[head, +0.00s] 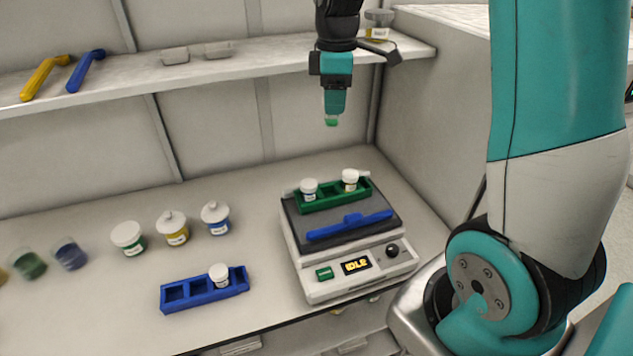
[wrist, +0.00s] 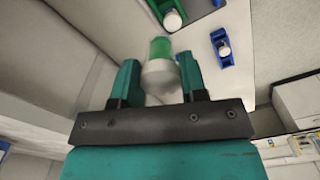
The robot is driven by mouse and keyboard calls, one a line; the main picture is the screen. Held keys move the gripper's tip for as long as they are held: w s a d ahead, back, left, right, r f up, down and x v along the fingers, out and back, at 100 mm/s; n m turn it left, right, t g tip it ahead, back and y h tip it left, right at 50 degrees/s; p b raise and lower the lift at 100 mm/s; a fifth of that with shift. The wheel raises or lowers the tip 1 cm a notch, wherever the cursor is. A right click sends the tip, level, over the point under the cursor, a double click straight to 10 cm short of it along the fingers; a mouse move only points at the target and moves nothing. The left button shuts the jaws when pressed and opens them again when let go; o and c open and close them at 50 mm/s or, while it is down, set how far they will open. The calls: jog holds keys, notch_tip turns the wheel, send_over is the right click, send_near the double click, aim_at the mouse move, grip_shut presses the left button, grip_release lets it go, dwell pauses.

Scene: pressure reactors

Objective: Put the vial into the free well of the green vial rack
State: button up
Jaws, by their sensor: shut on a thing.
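My gripper (head: 334,112) is shut on the vial and hangs high above the bench, above the device that bears the green rack. The vial has a green lower part (head: 331,122) that sticks out below the fingers. In the wrist view the vial (wrist: 160,68) is between the two fingers, its white cap towards the palm and its green end pointing away. The green vial rack (head: 333,199) lies on the device's dark top. White-capped vials stand in its left (head: 309,189) and right (head: 350,179) wells. The middle well shows no vial.
The device (head: 345,274) shows "IDLE"; a blue bar (head: 350,226) lies in front of the green rack. A blue rack (head: 204,291) with one vial (head: 219,274) stands left. Several jars line the bench. A shelf (head: 220,64) runs behind my gripper.

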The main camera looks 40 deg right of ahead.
notch_tip(320, 180, down, 16)
jog(key=p, duration=0.3)
jog(key=shift+r, duration=0.15)
notch_tip(320, 180, down, 3)
jog(key=shift+f+p, duration=0.1)
jog(key=shift+p, duration=0.35)
jog(key=shift+f, duration=0.4)
jog(key=shift+c, duration=0.8)
jog(key=o, duration=1.1)
jog(key=shift+c, duration=0.2)
